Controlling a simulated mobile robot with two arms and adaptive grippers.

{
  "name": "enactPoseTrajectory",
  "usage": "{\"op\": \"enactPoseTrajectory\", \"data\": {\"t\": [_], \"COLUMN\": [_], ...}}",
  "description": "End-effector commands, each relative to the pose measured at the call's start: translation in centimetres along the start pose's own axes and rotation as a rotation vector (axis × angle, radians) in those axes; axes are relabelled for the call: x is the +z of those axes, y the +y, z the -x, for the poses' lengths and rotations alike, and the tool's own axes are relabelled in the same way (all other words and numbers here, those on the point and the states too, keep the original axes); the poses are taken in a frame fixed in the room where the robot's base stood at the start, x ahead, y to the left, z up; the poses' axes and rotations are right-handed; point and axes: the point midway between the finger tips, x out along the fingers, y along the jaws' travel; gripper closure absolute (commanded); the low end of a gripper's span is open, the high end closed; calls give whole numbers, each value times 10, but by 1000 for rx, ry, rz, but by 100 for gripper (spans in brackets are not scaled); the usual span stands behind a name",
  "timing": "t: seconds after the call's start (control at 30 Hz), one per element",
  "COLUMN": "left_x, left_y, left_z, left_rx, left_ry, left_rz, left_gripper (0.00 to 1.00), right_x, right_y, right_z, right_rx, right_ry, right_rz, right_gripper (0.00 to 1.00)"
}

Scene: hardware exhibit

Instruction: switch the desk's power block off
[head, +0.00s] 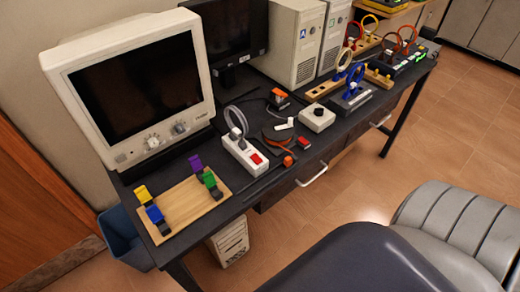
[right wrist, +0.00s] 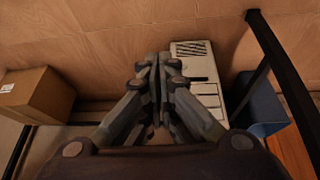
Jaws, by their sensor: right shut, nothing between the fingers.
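The power block (head: 237,151) is a white strip on the dark desk, right of the wooden board with coloured clips. A red rocker switch (head: 256,159) sits at its near end. I cannot tell which way the rocker is tipped. Neither gripper shows in the head view. In the right wrist view my right gripper (right wrist: 157,60) is shut and empty, with floor behind its fingertips. The power block is not in that view. My left gripper is out of sight.
An old monitor (head: 135,85) stands behind the wooden board (head: 180,210). A white box with a knob (head: 317,118) and small parts lie right of the block. A computer case (right wrist: 196,65) and blue bin (right wrist: 262,105) are on the floor.

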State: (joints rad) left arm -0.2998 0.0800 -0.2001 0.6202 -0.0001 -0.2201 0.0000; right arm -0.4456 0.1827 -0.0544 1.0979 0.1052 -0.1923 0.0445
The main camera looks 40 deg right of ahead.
Motion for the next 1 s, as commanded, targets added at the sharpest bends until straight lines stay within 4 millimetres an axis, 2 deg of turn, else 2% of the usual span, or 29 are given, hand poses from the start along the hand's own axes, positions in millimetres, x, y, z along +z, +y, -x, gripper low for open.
{"op": "enactPoseTrajectory", "data": {"t": [0.03,0.1,0.27,0.37,0.5,0.7,0.8,0.9,1.0], "left_x": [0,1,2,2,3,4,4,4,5], "left_y": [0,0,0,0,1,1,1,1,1], "left_z": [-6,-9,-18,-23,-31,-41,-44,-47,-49], "left_rx": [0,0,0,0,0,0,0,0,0], "left_ry": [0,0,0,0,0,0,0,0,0], "left_rz": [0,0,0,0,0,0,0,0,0], "left_gripper": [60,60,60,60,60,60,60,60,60], "right_x": [-22,-53,-125,-170,-229,-301,-328,-346,-358], "right_y": [14,30,61,76,88,85,77,67,59], "right_z": [4,15,50,80,131,215,254,287,310], "right_rx": [12,25,44,48,39,-4,-33,-61,-82], "right_ry": [56,130,303,411,564,768,852,918,961], "right_rz": [-16,-38,-72,-83,-84,-60,-42,-26,-13], "right_gripper": [100,100,100,100,100,100,100,100,100]}}
